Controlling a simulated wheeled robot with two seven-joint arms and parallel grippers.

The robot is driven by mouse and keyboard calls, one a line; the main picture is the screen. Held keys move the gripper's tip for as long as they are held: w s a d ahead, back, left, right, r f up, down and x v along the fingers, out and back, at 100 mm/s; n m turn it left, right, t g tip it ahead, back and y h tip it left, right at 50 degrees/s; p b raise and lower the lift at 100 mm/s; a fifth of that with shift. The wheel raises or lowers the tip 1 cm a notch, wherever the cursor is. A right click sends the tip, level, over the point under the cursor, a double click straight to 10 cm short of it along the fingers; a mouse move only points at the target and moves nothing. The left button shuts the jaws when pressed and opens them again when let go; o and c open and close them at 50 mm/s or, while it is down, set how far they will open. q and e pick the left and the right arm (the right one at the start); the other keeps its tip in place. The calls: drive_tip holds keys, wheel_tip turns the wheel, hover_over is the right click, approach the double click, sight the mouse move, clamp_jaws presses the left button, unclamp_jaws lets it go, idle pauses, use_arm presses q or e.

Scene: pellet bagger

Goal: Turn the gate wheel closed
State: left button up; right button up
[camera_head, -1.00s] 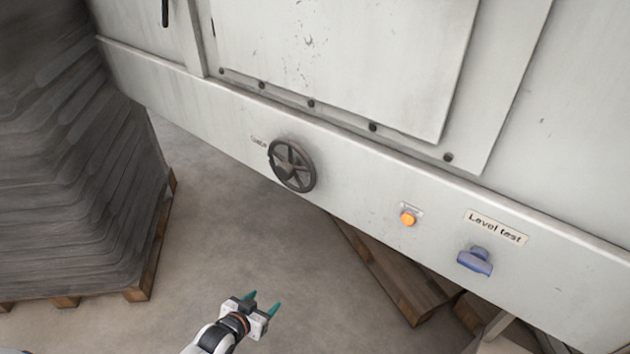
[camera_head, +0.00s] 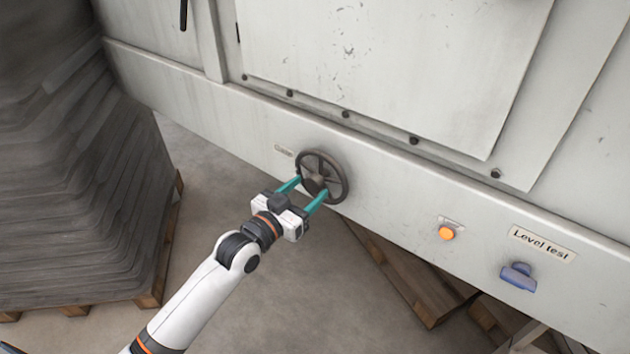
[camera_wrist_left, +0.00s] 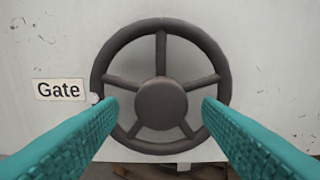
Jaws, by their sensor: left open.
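The gate wheel (camera_head: 336,164) is a dark spoked handwheel on the front of the pale machine. It fills the middle of the left wrist view (camera_wrist_left: 161,30), with its round hub facing me and a "Gate" label (camera_wrist_left: 59,90) to its left. My left gripper (camera_head: 304,189) is open, with its teal fingers pointing at the wheel. In the left wrist view the fingertips (camera_wrist_left: 160,106) overlap the left and right sides of the rim, with the hub between them. I cannot tell whether they touch the rim. My right gripper is not in view.
An orange button (camera_head: 446,233) and a blue knob (camera_head: 518,276) under a "Level test" label (camera_head: 543,244) are on the machine to the right. A grey stack (camera_head: 75,190) on a pallet (camera_head: 160,262) stands at the left. Bare floor (camera_head: 330,300) lies below the wheel.

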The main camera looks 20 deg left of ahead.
sight(311, 187)
use_arm(q)
drive_tip(key=x, duration=0.3)
drive_tip(key=shift+d, duration=0.1)
drive_tip(key=shift+w+d, duration=0.1)
drive_tip(key=shift+w, duration=0.15)
clamp_jaws()
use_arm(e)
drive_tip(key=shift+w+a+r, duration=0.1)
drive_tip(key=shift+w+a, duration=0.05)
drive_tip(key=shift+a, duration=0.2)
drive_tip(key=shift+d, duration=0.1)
